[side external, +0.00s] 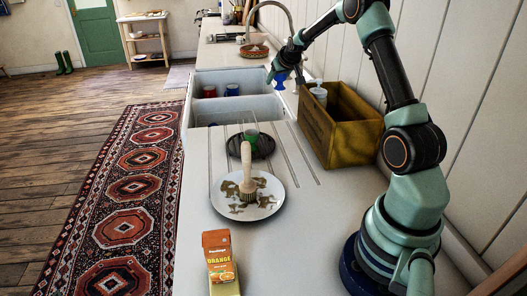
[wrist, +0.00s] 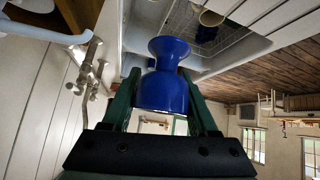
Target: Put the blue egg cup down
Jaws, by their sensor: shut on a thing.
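The blue egg cup (side external: 281,77) is held in my gripper (side external: 276,73), up in the air by the far right corner of the sink. In the wrist view the blue egg cup (wrist: 166,88) sits between the two dark green fingers of my gripper (wrist: 160,85), which are shut on it. Its narrow waist and flared end show clearly. In the side view the gripper and cup are small, and I cannot tell the exact height over what lies below.
The sink (side external: 190,117) holds a red mug (side external: 209,91) and a blue mug (side external: 232,89). A wooden box (side external: 345,135) with a bottle (side external: 319,94) stands right. Nearer are a green cup (side external: 251,137), a dirty plate (side external: 270,200) with a brush (side external: 247,175), and an orange carton (side external: 220,262).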

